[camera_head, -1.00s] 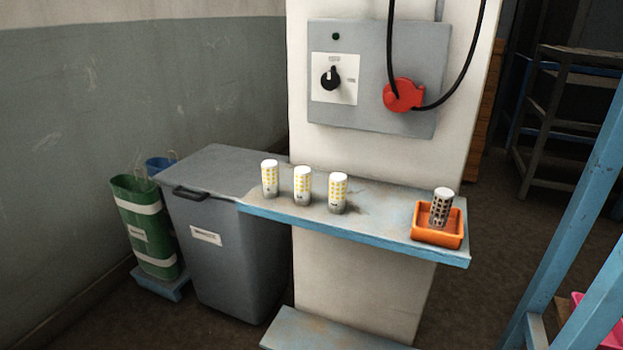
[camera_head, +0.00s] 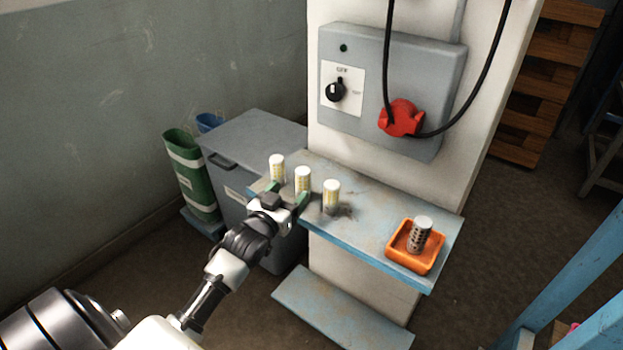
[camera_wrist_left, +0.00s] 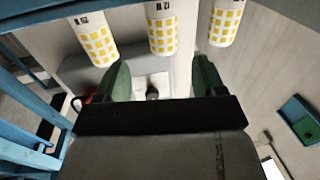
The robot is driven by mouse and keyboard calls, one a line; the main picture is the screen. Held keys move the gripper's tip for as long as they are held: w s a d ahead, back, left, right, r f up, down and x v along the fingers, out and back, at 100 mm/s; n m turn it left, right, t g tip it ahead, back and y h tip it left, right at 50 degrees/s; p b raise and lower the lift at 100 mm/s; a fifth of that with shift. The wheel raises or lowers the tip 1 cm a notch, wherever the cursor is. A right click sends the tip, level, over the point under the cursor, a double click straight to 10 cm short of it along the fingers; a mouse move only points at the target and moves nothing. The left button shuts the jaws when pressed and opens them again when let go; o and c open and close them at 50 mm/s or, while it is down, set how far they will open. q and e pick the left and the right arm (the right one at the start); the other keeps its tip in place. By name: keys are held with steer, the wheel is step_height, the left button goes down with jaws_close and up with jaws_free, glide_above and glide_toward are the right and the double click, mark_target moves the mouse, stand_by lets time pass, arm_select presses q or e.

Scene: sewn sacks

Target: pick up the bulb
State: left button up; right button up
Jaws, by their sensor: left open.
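Three white bulbs with yellow squares stand upright in a row on the blue-edged shelf: the left one (camera_head: 277,167), the middle one (camera_head: 302,180) and the right one (camera_head: 332,196). A dark-patterned bulb (camera_head: 421,234) stands in an orange tray (camera_head: 401,262) at the shelf's right end. My left gripper (camera_head: 288,192) is open in front of the row, near the middle bulb. In the left wrist view, the green fingers (camera_wrist_left: 162,75) are spread and empty, with the middle bulb (camera_wrist_left: 163,30) lying ahead, between their lines. My right gripper is not in view.
The shelf (camera_head: 372,226) has free room between the right bulb and the tray. A grey switch box (camera_head: 425,65) with a red plug (camera_head: 402,118) hangs above the shelf.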

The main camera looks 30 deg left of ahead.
mark_target(299, 180)
arm_select(q)
steer(key=w, duration=0.3)
steer(key=shift+a, duration=0.1)
steer(key=w, duration=0.3)
steer(key=w+a, duration=0.1)
steer(key=w, duration=0.1)
steer(key=shift+w+f+p, duration=0.1)
steer(key=shift+p, duration=0.25)
steer(key=shift+d, duration=0.1)
steer(key=c, duration=1)
steer(key=shift+c, duration=0.2)
step_height(299, 180, up, 10)
steer(key=shift+f, duration=0.1)
